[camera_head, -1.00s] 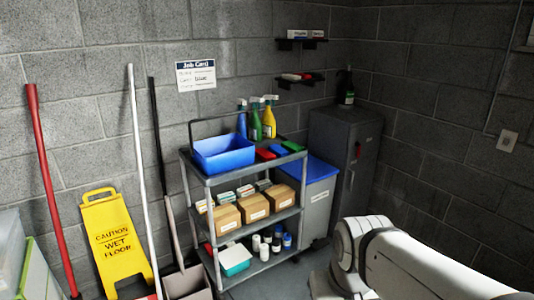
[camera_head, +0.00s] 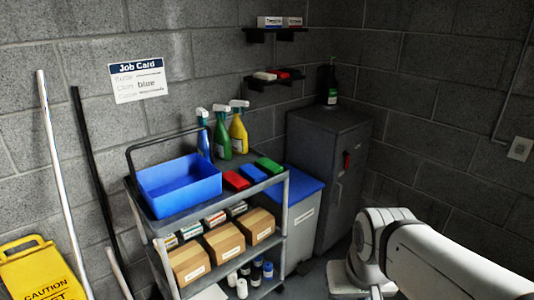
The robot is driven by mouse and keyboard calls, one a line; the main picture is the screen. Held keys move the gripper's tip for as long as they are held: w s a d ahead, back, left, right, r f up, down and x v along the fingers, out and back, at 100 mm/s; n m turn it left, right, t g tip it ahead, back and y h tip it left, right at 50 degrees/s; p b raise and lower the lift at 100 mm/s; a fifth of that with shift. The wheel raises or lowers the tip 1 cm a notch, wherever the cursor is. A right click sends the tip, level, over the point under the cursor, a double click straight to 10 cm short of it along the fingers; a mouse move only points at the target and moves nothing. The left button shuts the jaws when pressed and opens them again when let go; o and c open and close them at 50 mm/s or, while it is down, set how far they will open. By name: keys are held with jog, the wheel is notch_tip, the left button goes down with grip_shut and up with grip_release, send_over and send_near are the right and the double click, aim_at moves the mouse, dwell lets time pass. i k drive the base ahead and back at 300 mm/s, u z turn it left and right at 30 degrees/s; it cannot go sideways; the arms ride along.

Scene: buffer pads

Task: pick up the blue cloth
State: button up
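The blue cloth (camera_head: 252,173) is a small folded block on the top shelf of the grey cart. It lies between a red cloth (camera_head: 235,181) on its left and a green cloth (camera_head: 269,165) on its right. A blue caddy (camera_head: 180,184) with a dark handle stands to the left of the cloths. A job card (camera_head: 138,81) on the wall shows the word "blue". My white arm shows at the lower right, away from the cart, and my gripper is out of view.
Blue, green and yellow spray bottles (camera_head: 238,129) stand behind the cloths. Cardboard boxes (camera_head: 225,242) fill the shelf below. A blue-lidded bin (camera_head: 304,209) and a grey cabinet (camera_head: 330,180) stand right of the cart. A yellow wet floor sign (camera_head: 42,272) is at lower left.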

aim_at(251, 172)
jog(key=u, duration=0.05)
jog(key=i, duration=1.8)
jog(key=u, duration=0.65)
jog(key=k, duration=0.65)
jog(key=u, duration=0.2)
jog(key=i, duration=0.75)
jog(key=z, duration=0.15)
